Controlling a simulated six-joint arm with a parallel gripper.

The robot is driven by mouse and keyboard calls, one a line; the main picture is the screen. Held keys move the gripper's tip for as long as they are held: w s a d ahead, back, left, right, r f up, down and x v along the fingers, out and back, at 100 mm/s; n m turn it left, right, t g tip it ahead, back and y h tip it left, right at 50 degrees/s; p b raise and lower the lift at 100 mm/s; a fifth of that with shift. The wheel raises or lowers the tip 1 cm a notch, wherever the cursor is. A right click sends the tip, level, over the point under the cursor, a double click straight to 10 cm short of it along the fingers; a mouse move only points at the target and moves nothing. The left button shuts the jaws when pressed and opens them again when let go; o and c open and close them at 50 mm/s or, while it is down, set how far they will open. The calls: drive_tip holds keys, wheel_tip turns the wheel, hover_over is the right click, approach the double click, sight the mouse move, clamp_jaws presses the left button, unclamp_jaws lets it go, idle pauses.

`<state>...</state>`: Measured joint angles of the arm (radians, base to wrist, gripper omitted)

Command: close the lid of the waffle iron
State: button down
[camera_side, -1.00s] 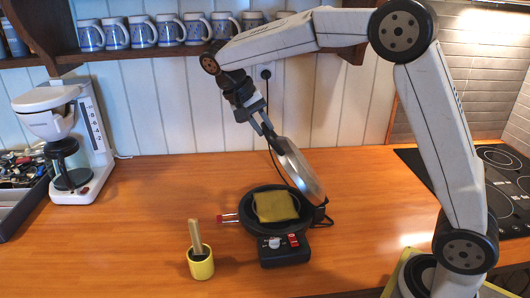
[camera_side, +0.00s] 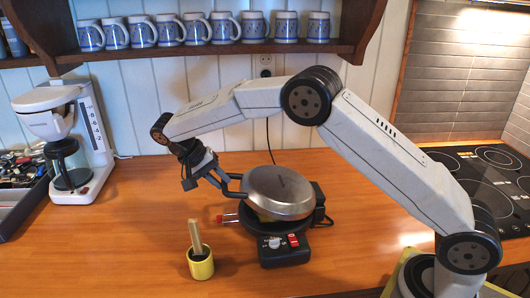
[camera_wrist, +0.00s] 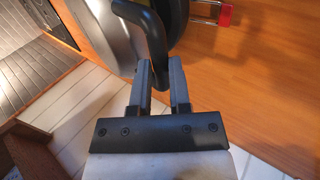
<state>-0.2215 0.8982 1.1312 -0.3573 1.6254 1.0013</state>
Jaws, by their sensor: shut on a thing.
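The waffle iron's silver round lid (camera_side: 282,190) is tilted low over the black base (camera_side: 285,252), with a gap at the front-left. A sliver of yellow waffle (camera_side: 266,217) shows under it; the rest is hidden. My gripper (camera_side: 224,181) is shut on the lid's dark handle (camera_side: 235,192) at the lid's left. In the wrist view, the black handle (camera_wrist: 154,38) runs between the two grey fingers of my gripper (camera_wrist: 160,65), and the lid's dark rim is beside it.
A yellow cup (camera_side: 201,265) with a wooden stick stands left of the base. A red-tipped wire handle (camera_side: 227,218) sticks out from the base's left.

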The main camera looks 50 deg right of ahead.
drive_tip(key=f, duration=0.2)
drive_tip(key=a+f+g+h, duration=0.1)
drive_tip(key=f, duration=0.1)
drive_tip(key=w+f+h, duration=0.1)
drive_tip(key=f, duration=0.1)
drive_tip(key=shift+a+f+g, duration=0.15)
drive_tip(key=shift+f+g, duration=0.05)
drive_tip(key=shift+g, duration=0.1)
drive_tip(key=shift+f+g+h, duration=0.3)
drive_tip(key=shift+f+g, duration=0.1)
drive_tip(key=shift+f, duration=0.85)
drive_tip(key=c, duration=0.6)
unclamp_jaws()
drive_tip(key=shift+r, duration=0.1)
drive_tip(key=shift+a+r, duration=0.1)
drive_tip(key=shift+r, duration=0.05)
drive_tip(key=shift+r, duration=0.1)
